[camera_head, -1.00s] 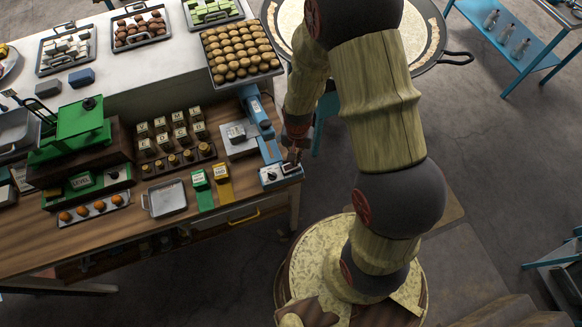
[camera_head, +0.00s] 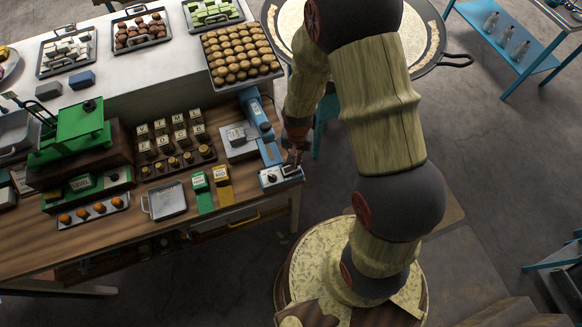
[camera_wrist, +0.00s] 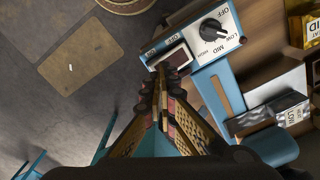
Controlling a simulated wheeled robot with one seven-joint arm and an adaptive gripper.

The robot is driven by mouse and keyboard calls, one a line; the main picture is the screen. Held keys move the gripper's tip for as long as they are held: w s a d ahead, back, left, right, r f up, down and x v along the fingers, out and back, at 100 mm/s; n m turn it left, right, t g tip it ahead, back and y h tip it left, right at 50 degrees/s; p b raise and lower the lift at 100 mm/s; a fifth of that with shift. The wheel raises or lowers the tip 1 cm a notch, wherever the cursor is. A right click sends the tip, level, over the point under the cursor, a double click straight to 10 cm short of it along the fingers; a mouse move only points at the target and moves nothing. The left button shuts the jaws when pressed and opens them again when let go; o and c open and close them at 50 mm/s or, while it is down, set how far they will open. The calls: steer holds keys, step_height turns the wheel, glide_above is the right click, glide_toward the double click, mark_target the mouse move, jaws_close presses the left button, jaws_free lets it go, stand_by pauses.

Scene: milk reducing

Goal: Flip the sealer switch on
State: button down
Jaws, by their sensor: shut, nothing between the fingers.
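The sealer (camera_head: 262,133) is a blue device at the right end of the wooden bench. Its white control panel (camera_head: 270,180) is at the near end. In the wrist view the panel (camera_wrist: 192,43) carries a black knob (camera_wrist: 212,29) marked off, low, mid and high. Beside the knob is a dark rocker switch (camera_wrist: 174,58) in a pale frame. My gripper (camera_head: 293,163) is shut and empty, with its tips at the switch. In the wrist view the fingertips (camera_wrist: 164,77) partly cover the switch. I cannot tell whether they touch it or which way it is tipped.
Green and yellow packets (camera_head: 223,186) and a small metal tray (camera_head: 167,202) lie left of the sealer. A green scale (camera_head: 83,133) stands further left. A tray of round brown items (camera_head: 240,55) sits behind.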

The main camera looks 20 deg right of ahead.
steer(key=shift+f+b, duration=1.05)
steer(key=shift+f, duration=0.3)
stand_by(1.1)
steer(key=shift+r+p, duration=2.35)
steer(key=shift+r, duration=1.2)
